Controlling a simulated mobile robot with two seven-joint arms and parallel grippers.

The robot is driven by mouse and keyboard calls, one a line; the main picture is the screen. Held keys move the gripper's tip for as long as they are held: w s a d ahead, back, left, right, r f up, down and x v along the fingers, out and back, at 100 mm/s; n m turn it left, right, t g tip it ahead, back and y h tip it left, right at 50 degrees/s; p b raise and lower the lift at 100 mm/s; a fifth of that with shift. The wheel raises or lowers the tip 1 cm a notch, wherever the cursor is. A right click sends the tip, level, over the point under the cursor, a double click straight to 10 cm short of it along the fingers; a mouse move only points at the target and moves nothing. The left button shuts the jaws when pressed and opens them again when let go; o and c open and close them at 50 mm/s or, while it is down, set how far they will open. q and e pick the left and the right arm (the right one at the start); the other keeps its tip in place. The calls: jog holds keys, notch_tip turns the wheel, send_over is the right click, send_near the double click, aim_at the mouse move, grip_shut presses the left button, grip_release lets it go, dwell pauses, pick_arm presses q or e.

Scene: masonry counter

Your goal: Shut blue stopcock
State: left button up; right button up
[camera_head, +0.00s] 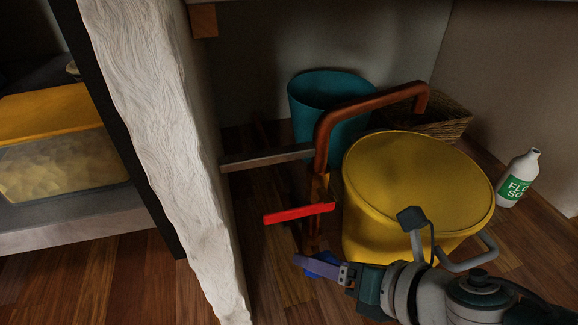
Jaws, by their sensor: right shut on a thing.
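The blue stopcock handle (312,272) shows as a small patch of blue low on the vertical pipe, near the floor. My right gripper (312,264) reaches in from the lower right in the head view and is shut on the blue stopcock, hiding most of it. The handle's exact angle cannot be told. My left gripper is not in view.
A lidded yellow bucket (415,185) stands close to the right of the pipe. Behind are a teal bucket (305,115) and a wicker basket (445,120). A white bottle (519,180) stands at right. A rough white wall (165,130) bounds the left side.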

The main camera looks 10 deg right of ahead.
jog(key=o, duration=1.3)
jog(key=p+v, duration=0.5)
jog(key=v, duration=0.5)
jog(key=shift+p, duration=0.4)
